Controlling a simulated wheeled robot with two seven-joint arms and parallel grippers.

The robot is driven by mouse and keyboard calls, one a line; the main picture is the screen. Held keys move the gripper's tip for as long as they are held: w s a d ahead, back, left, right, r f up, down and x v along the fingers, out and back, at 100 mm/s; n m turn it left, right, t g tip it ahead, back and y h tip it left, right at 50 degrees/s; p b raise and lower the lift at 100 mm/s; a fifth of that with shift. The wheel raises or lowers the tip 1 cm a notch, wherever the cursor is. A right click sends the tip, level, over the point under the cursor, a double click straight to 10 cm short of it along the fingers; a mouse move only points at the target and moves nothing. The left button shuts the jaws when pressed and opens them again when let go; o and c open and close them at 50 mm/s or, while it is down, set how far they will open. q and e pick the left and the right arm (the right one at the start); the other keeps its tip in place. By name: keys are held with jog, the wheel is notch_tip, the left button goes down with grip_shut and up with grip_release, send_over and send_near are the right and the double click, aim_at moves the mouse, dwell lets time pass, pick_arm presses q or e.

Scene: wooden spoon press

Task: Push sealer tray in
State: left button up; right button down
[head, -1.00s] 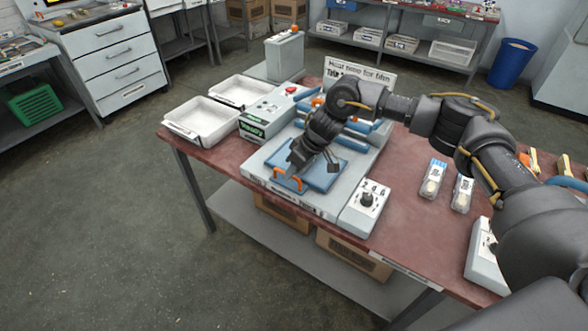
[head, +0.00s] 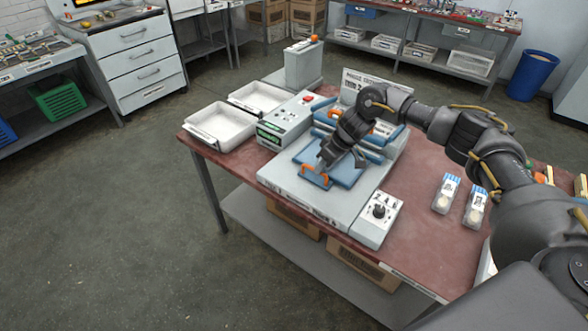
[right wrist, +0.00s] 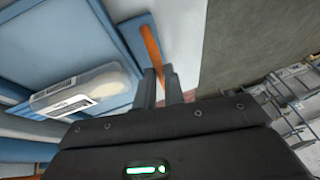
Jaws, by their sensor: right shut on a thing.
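The sealer tray (head: 346,176) is a flat blue plate on the front of the grey sealer (head: 300,193), with an orange handle (head: 314,177) at its front edge. My right gripper (head: 325,165) is shut on that handle. The right wrist view shows the orange handle (right wrist: 151,48) between my right fingertips (right wrist: 163,86). In that view, a clear pack (right wrist: 82,90) with a white label lies on a blue surface at the left. My left gripper is not in view.
Two white bins (head: 220,126) stand left of the sealer, beside the green-labelled control box (head: 285,125). A dial box (head: 380,212) sits at the front right. Two small packs (head: 446,194) lie farther right on the red-brown table (head: 420,245).

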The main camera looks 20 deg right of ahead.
jog(key=shift+w+d+r, duration=0.1)
jog(key=shift+d, duration=0.15)
jog(key=c, duration=1.5)
grip_release()
jog(key=shift+d, duration=0.15)
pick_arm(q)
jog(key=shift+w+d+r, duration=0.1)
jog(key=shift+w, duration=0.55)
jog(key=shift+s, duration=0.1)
pick_arm(e)
jog(key=shift+r, duration=0.4)
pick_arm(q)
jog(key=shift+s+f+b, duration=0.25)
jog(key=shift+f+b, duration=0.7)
pick_arm(e)
jog(key=v, duration=1)
jog(key=shift+d, duration=0.1)
jog(key=shift+f, duration=0.1)
